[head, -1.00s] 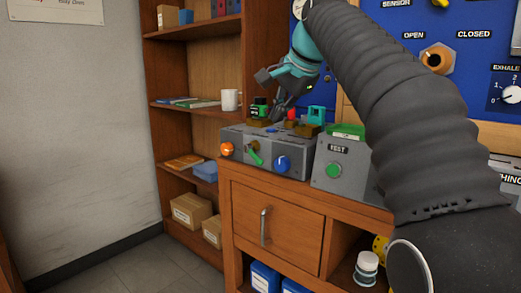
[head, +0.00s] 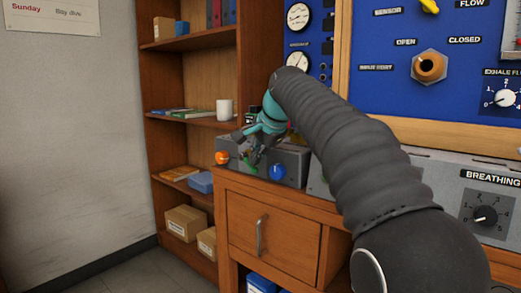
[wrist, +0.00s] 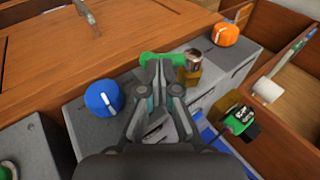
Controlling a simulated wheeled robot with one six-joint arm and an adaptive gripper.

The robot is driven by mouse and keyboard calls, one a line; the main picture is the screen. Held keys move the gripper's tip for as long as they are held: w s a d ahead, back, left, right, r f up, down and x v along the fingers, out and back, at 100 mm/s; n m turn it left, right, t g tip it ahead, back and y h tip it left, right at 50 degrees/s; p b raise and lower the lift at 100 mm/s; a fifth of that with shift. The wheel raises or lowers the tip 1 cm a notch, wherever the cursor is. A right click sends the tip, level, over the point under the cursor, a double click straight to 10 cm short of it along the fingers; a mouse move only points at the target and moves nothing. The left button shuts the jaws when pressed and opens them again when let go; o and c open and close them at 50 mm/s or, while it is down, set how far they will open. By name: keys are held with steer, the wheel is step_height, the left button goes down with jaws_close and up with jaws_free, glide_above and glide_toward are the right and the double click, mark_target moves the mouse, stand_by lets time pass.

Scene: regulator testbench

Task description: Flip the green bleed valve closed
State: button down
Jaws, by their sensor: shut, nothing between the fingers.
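The green bleed valve has a green lever (wrist: 150,57) that lies crosswise just beyond my fingertips in the wrist view, beside a brass-coloured fitting (wrist: 190,72). In the head view only a bit of the green lever (head: 250,170) shows below my gripper. My gripper (wrist: 158,66) is shut and empty, with its tips right at the lever. I cannot tell whether they touch it. In the head view my gripper (head: 253,160) is in front of the grey box (head: 292,162) and hides most of the valve.
An orange knob (wrist: 226,34) and a blue knob (wrist: 104,98) flank the valve on the same box. A green and black part (wrist: 238,117) stands on a brass block nearby. A wooden drawer cabinet (head: 275,232) is below. A shelf with a white mug (head: 224,109) is behind.

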steer(key=shift+w+a+f, duration=0.1)
steer(key=shift+w+f, duration=0.05)
steer(key=shift+f, duration=0.1)
steer(key=shift+f, duration=0.1)
steer(key=shift+f+b, duration=0.15)
steer(key=shift+b, duration=0.65)
